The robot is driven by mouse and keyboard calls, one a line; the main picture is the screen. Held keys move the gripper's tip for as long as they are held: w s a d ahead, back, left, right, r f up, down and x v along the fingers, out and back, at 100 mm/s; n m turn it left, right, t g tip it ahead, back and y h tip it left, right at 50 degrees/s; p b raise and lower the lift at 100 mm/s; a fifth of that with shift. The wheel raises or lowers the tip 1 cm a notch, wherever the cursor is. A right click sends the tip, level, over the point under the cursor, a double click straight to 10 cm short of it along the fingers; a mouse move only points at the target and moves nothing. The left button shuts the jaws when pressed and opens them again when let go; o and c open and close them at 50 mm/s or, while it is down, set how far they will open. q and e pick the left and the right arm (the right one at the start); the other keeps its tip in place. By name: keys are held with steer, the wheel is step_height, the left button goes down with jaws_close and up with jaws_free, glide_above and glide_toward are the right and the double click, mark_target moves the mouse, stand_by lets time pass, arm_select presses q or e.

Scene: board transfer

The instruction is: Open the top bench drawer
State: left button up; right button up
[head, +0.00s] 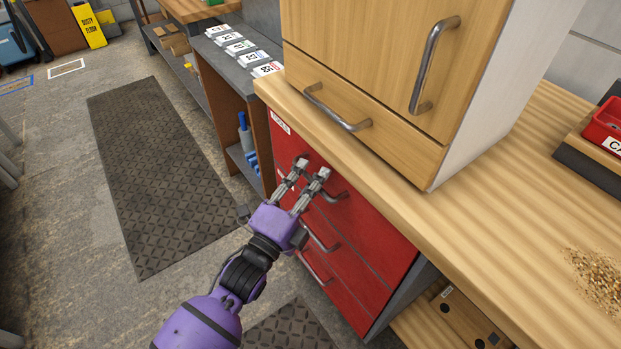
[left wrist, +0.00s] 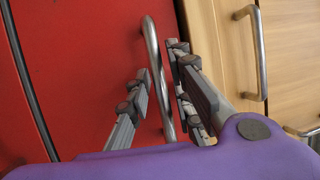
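The red bench drawer unit (head: 365,250) stands under the wooden benchtop, with several drawers, all apparently shut. The top drawer (head: 290,140) carries a white label, and its curved metal handle (head: 340,196) is partly hidden by my left gripper (head: 311,169). In the left wrist view, the handle (left wrist: 153,60) runs between the two fingers of my left gripper (left wrist: 160,72). The fingers are apart, with a visible gap to the handle on at least one side; contact is not clear. My right gripper is not in view.
A wooden cabinet (head: 370,55) with metal handles stands on the benchtop (head: 480,235) just above the drawers. Lower drawer handles (head: 322,238) sit below my gripper. The floor (head: 70,200) in front is open, with a dark mat (head: 160,170).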

arm_select(q)
jaws_close()
steer(key=s+a+p, duration=0.2)
steer(key=s+a, duration=0.6)
steer(key=a, duration=0.3)
steer(key=s+a+p, duration=0.2)
steer(key=s+a, duration=0.6)
steer(key=a, duration=0.4)
steer(key=shift+s, duration=0.4)
steer(key=shift+f, duration=0.1)
steer(key=shift+o, duration=2)
jaws_free()
